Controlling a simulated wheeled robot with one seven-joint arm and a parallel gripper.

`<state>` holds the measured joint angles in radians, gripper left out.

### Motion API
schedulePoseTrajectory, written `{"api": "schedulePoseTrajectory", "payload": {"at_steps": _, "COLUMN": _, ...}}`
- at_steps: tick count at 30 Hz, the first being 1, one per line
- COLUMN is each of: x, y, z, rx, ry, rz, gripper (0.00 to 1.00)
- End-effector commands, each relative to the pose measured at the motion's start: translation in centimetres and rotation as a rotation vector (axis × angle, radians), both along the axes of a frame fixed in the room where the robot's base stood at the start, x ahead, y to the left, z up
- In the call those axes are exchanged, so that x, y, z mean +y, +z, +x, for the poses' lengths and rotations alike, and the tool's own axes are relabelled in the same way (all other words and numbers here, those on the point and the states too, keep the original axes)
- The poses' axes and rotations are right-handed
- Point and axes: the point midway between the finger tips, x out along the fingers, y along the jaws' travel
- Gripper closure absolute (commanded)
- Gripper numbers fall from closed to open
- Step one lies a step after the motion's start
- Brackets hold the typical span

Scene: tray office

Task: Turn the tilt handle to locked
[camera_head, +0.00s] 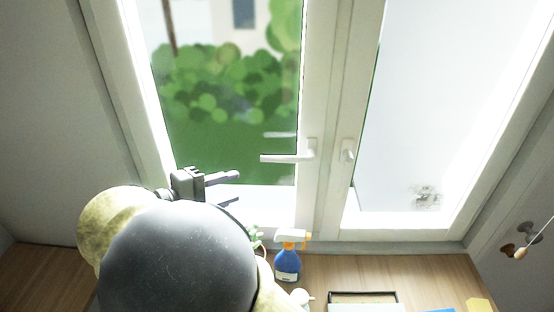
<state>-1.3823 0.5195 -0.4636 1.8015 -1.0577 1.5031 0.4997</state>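A white tilt handle (287,157) is on the right frame of the left window sash, at mid-picture. Its lever lies level and points left. My gripper (234,182) is below and to the left of the handle, in front of the left pane. Its two dark fingers point right and stand apart with a gap between them. Nothing shows between them, and they do not touch the handle. A second, small white handle (347,151) is on the right sash, pointing roughly upright. My arm hides part of the lower left.
A wooden desk or sill (380,272) runs below the window. On it are a blue spray bottle (287,264), a black-rimmed tray (363,297) and a yellow item (478,305). A plant (257,238) is partly hidden by my arm. Wall hooks (522,243) are at the right.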

Motion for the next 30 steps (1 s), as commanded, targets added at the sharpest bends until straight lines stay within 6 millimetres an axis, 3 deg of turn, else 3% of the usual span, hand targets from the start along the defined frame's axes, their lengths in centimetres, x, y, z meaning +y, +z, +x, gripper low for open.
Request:
{"api": "schedulePoseTrajectory", "payload": {"at_steps": 1, "x": 1.2, "y": 0.7, "z": -0.5, "rx": -0.039, "ry": 0.021, "rz": -0.017, "gripper": 0.64}}
{"api": "schedulePoseTrajectory", "payload": {"at_steps": 4, "x": 2.3, "y": 1.6, "z": -0.9, "rx": -0.082, "ry": 0.037, "rz": -0.036, "gripper": 0.64}}
{"api": "schedulePoseTrajectory", "payload": {"at_steps": 15, "x": 2.3, "y": 1.7, "z": -0.9, "rx": -0.086, "ry": 0.037, "rz": -0.038, "gripper": 0.64}}
{"api": "schedulePoseTrajectory", "payload": {"at_steps": 20, "x": 1.4, "y": 1.7, "z": -0.1, "rx": -0.085, "ry": 0.035, "rz": -0.038, "gripper": 0.64}}
{"api": "schedulePoseTrajectory", "payload": {"at_steps": 30, "x": -2.7, "y": 1.1, "z": 3.6, "rx": -0.084, "ry": 0.034, "rz": -0.039, "gripper": 0.64}}
